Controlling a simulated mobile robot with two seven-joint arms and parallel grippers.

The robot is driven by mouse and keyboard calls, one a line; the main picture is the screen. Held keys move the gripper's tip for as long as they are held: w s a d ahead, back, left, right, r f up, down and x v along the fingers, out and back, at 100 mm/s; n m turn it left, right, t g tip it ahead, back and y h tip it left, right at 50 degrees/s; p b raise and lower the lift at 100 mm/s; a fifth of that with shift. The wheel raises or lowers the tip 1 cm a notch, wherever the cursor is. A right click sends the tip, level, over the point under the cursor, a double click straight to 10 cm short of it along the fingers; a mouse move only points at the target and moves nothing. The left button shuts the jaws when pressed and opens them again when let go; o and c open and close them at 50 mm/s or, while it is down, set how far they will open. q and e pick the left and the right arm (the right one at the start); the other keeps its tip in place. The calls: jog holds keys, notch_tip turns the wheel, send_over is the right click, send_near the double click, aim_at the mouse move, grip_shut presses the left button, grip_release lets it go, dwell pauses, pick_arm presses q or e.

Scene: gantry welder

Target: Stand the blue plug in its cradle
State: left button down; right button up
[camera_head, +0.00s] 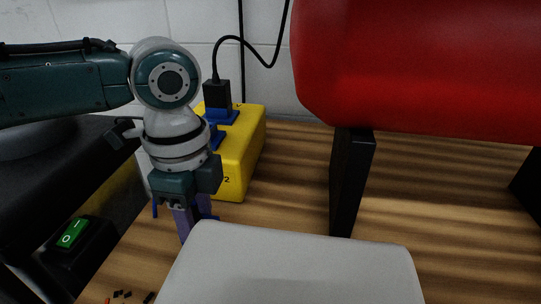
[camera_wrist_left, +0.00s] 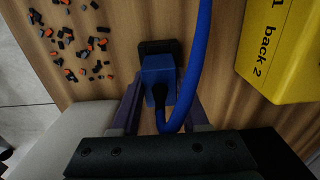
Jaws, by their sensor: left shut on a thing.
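The blue plug (camera_wrist_left: 158,78) is between the fingers of my left gripper (camera_wrist_left: 160,104) in the left wrist view. A thick blue cable (camera_wrist_left: 196,65) loops from it. A dark block (camera_wrist_left: 160,47), perhaps the cradle, shows right at the plug's far end; I cannot tell whether the plug stands in it or only overlaps it. In the head view my left gripper (camera_head: 187,222) points down close to the wooden table, in front of the yellow box, with its fingers shut. The plug is mostly hidden there. My right gripper is not in view.
The yellow box (camera_head: 250,150) stands behind my left gripper, with a black plug (camera_head: 217,96) on it. It also shows in the left wrist view (camera_wrist_left: 285,50). A red cylinder (camera_head: 420,70) on black supports (camera_head: 350,180) is at right. Small scraps (camera_wrist_left: 75,45) lie on the table.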

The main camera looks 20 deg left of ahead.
pick_arm(q)
jog(key=shift+c, duration=1.7)
grip_release()
